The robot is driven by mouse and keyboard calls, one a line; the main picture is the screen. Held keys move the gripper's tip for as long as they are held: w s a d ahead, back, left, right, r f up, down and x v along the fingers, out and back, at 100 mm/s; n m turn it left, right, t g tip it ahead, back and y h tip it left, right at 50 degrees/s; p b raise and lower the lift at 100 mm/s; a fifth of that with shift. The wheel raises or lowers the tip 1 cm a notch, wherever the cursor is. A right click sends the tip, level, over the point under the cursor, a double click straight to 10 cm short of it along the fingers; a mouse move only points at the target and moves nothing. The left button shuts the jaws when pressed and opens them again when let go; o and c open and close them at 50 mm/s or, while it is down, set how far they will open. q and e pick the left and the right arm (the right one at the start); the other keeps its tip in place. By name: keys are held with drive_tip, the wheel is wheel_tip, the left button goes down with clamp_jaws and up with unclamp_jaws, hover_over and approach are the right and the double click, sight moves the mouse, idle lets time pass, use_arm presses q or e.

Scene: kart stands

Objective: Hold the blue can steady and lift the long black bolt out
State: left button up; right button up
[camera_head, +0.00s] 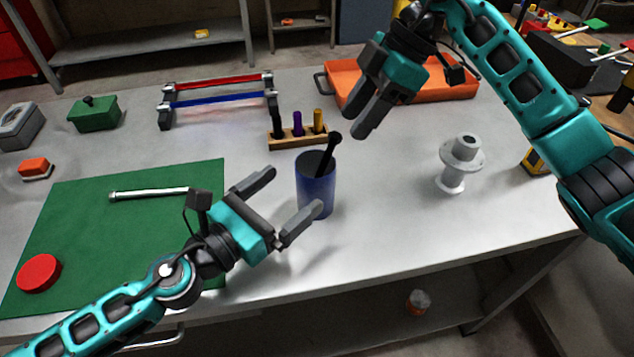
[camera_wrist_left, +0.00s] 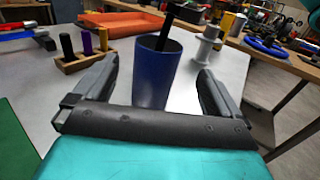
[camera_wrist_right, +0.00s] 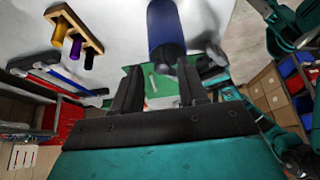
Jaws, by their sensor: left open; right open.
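The blue can (camera_head: 316,186) stands upright on the grey table. The long black bolt (camera_head: 330,155) leans in it, its round head sticking out above the rim. The can (camera_wrist_left: 152,78) and bolt (camera_wrist_left: 168,27) also show in the left wrist view, between the fingers. My left gripper (camera_head: 294,203) is open, with its fingers pointing at the can from the left and front, not closed on it. My right gripper (camera_head: 366,110) is open and empty, above and to the right of the bolt head. In the right wrist view the can (camera_wrist_right: 164,25) is beyond the fingertips.
A wooden block with several coloured pegs (camera_head: 297,137) stands just behind the can. A white flanged spool (camera_head: 453,178) stands to the right. An orange tray (camera_head: 445,90) lies behind. A green mat (camera_head: 80,215) with a silver rod (camera_head: 148,194) covers the left side.

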sight(303, 200)
use_arm(q)
drive_tip(key=shift+d+f, duration=0.1)
drive_tip(key=shift+f, duration=0.45)
drive_tip(key=shift+a+f, duration=0.3)
drive_tip(key=shift+f, duration=1.85)
drive_tip(key=x, duration=0.7)
drive_tip(key=shift+w+d, duration=0.2)
drive_tip(key=c, duration=1.1)
